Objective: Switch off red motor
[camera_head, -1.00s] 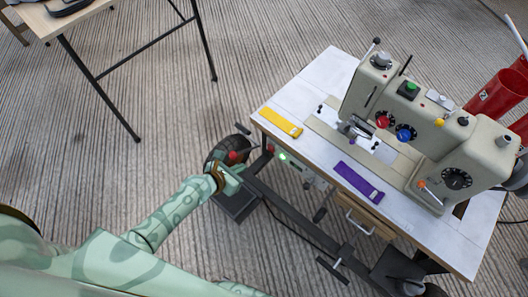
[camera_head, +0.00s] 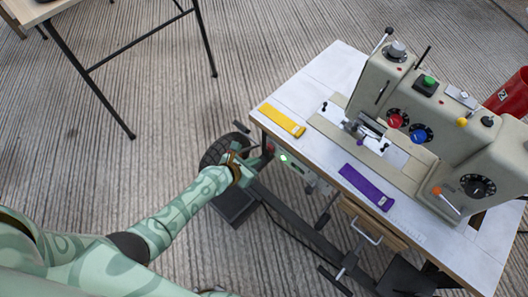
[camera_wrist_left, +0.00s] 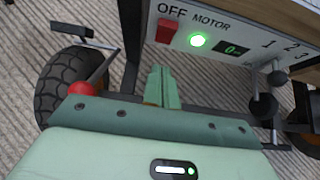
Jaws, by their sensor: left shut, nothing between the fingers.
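In the left wrist view a white control panel (camera_wrist_left: 221,41) under the sewing machine table carries a red switch (camera_wrist_left: 167,32) below the word OFF. Beside it, near the word MOTOR, a round green light (camera_wrist_left: 198,41) is lit. In the head view the green light (camera_head: 283,158) and a bit of the red switch (camera_head: 270,148) show at the table's left end. My left gripper (camera_head: 257,165) is shut and empty, just short of the panel. Its fingers (camera_wrist_left: 163,88) point at the panel, below the red switch, with no visible contact. My right gripper is out of view.
A red-knobbed lever (camera_wrist_left: 82,89) and a black wheel (camera_wrist_left: 61,85) are close left of my fingers. The white table (camera_head: 330,80) bears the sewing machine (camera_head: 405,105), a yellow strip (camera_head: 283,120) and a purple strip (camera_head: 366,187). A wooden table (camera_head: 60,8) stands back left.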

